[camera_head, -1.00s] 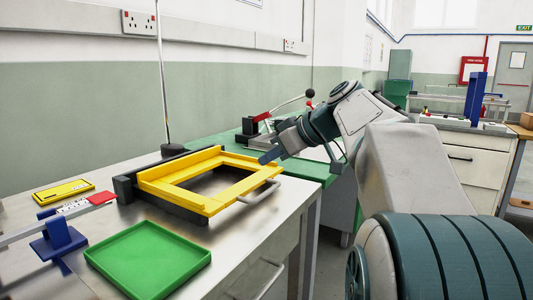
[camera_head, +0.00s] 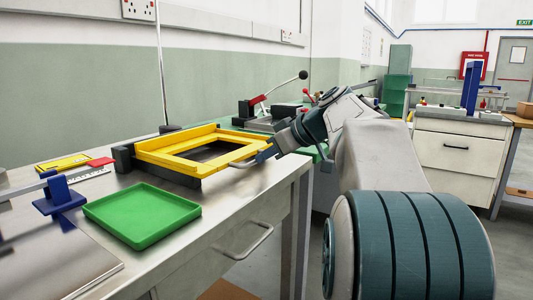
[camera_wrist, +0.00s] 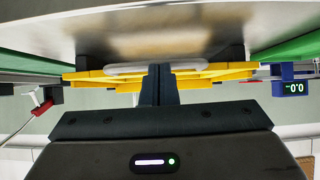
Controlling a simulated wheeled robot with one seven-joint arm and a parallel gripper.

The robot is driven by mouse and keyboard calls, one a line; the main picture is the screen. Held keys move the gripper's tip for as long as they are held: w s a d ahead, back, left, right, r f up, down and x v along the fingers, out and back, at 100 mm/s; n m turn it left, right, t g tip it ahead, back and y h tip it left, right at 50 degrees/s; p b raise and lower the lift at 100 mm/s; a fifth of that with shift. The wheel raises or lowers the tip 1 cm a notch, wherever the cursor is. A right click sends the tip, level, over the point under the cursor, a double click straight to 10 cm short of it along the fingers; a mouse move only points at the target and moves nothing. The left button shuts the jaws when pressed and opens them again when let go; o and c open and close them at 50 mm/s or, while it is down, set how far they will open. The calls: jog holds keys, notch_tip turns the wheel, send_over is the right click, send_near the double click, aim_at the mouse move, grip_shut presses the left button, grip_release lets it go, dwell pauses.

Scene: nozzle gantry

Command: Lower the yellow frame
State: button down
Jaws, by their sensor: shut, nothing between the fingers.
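The yellow frame (camera_head: 170,158) lies about level over its dark base on the metal bench, with an open middle. It also shows edge-on in the wrist view (camera_wrist: 200,75), which looks upside down. A grey handle (camera_head: 243,163) sits at the frame's front right side. My gripper (camera_head: 265,155) is at that side, close to the handle. Its fingers (camera_wrist: 160,72) are shut together with nothing between them. In the wrist view they overlap the handle (camera_wrist: 125,70) and frame; I cannot tell whether they touch.
A green tray (camera_head: 142,215) lies in front of the frame. A blue-posted device (camera_head: 60,193) and a yellow flat item (camera_head: 62,162) are at the left. A lever device (camera_head: 265,110) stands behind my gripper. The bench front has a drawer handle (camera_head: 250,243).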

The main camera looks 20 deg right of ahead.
jog(key=shift+w+a+f+g, duration=0.15)
jog(key=shift+f+g, duration=0.15)
jog(key=shift+f, duration=0.55)
notch_tip(320, 180, up, 6)
jog(key=p, duration=0.4)
jog(key=s+d+f, duration=0.2)
jog(key=s+d, duration=0.4)
jog(key=s, duration=0.2)
jog(key=s+a+r+m+g+h+p, duration=0.3)
jog(key=s+a+p, duration=0.5)
jog(key=p, duration=0.9)
jog(key=s+a+r+m+g+h+p, duration=0.2)
jog(key=s+a+p, duration=0.6)
jog(key=p, duration=0.8)
notch_tip(320, 180, up, 3)
jog(key=shift+s+a+f+m+g+h+p, duration=0.15)
jog(key=shift+s+a+m+g+h+p, duration=0.35)
jog(key=shift+m, duration=0.6)
jog(key=shift+w, duration=0.2)
